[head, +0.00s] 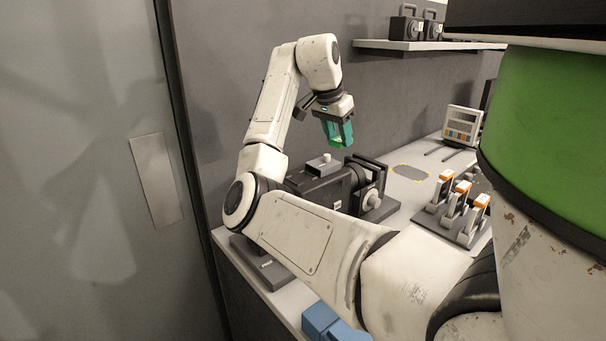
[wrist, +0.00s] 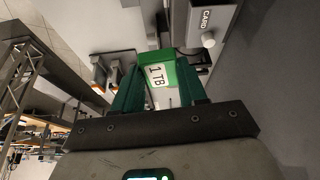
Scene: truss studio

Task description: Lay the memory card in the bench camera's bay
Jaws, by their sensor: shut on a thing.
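My gripper (head: 337,128) is raised above the dark bench camera (head: 322,188) and points down. Its teal fingers are shut on the memory card (wrist: 158,72), a green block with a white "1 TB" label in the wrist view. In the head view only a bright green bit of the card shows between the fingertips. The camera has a lens at its right and a light grey piece with a knob on top. In the wrist view a grey part marked "CARD" (wrist: 208,18), with a pale round knob, lies beyond the card at upper right. I cannot see into the bay.
Orange-topped holders (head: 462,203) stand on the bench right of the camera. A small device with a screen (head: 463,125) stands farther back. A wall shelf (head: 412,44) holds dark boxes. A blue object (head: 333,322) is at the bench's near edge. Bare benchtop shows behind the holders.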

